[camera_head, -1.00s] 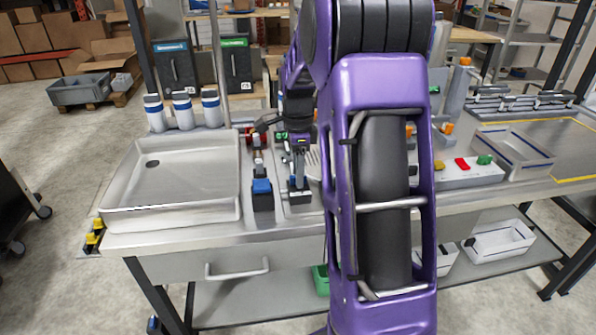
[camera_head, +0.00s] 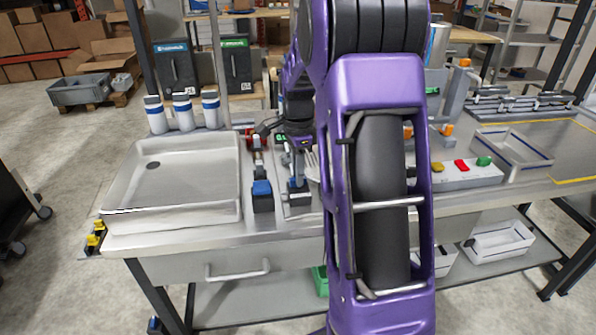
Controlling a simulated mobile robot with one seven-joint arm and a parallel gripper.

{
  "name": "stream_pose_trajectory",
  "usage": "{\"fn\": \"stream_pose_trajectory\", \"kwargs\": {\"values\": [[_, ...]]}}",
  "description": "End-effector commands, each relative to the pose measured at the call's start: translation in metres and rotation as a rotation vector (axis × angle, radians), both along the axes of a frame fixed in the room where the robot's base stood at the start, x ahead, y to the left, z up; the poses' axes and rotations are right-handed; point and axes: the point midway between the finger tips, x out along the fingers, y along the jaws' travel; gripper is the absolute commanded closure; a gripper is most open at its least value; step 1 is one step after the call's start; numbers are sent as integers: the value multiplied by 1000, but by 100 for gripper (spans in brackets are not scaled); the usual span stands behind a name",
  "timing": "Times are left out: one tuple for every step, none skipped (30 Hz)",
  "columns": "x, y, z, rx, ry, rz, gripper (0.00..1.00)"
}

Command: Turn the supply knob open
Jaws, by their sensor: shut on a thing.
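My gripper (camera_head: 298,158) points down over the bench, right of the sink. It is shut on a small part, taken to be the supply knob, at the back of the right one of two small black-and-blue units. The fingers and wrist hide most of that part, so its turn angle cannot be read. The right unit (camera_head: 298,197) stands just below the gripper. The left unit (camera_head: 262,196), with a blue top, stands beside it. A red fitting (camera_head: 249,138) shows behind them, left of my wrist.
A white sink tray (camera_head: 185,205) fills the bench's left side, with several white bottles (camera_head: 182,112) behind it. To the right stand a button box (camera_head: 466,172) and a shallow tray (camera_head: 513,153). My purple arm hides the bench middle.

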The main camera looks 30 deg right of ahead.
Motion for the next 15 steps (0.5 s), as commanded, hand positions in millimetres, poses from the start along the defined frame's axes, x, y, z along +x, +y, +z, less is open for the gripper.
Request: {"fn": "stream_pose_trajectory", "kwargs": {"values": [[0,0,2,-1,0,36,100],[0,0,2,-1,0,61,100],[0,0,2,-1,0,95,100],[0,0,2,-1,0,123,100],[0,0,2,-1,1,151,100],[0,0,2,-1,0,188,100],[0,0,2,-1,0,217,100],[0,0,2,-1,0,245,100],[0,0,2,-1,0,283,100],[0,0,2,-1,-1,312,100],[0,0,2,-1,-1,340,100],[0,0,2,-1,-1,378,100],[0,0,2,-1,-1,406,100],[0,0,2,0,0,435,100],[0,0,2,0,0,473,100]]}}
